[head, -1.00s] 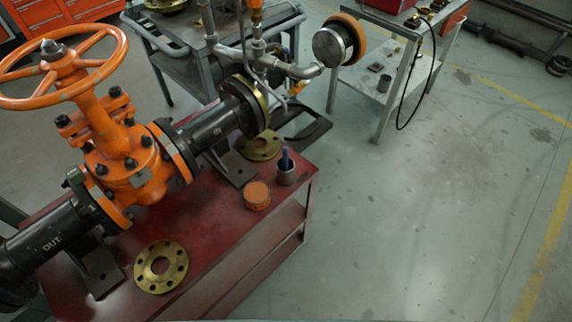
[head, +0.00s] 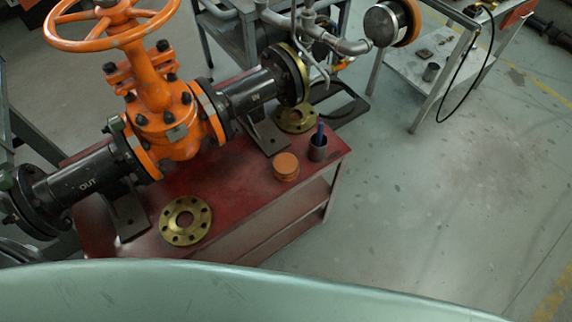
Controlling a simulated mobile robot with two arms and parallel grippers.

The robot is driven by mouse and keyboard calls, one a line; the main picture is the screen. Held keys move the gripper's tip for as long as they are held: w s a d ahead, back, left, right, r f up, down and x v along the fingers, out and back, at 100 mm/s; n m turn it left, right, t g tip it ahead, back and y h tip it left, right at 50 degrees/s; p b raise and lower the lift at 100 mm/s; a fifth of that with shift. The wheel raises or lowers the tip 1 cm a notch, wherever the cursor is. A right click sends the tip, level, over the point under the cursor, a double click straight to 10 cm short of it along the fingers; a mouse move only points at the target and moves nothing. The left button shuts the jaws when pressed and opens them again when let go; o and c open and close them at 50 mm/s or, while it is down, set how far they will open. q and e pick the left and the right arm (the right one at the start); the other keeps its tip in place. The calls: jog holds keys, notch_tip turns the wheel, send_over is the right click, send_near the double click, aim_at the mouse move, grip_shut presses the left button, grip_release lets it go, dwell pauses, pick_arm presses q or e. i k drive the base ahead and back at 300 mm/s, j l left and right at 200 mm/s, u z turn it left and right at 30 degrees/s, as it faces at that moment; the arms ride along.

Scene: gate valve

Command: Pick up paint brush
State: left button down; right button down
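Neither of my grippers shows in the head view.
The red bench (head: 240,195) carries an orange gate valve (head: 165,125) on black pipe and brass flanges, one at the front (head: 186,220) and one behind the cup (head: 296,118). A pale green curved surface (head: 250,290), probably mine, fills the bottom. Floor at right is clear.

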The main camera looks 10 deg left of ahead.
aim_at(321, 126)
jog(key=i+l+u, duration=0.2)
jog(key=l, duration=0.15)
jog(key=i+l+u, duration=0.2)
jog(key=l, duration=0.2)
jog(key=l+u, duration=0.2)
jog(key=l, duration=0.15)
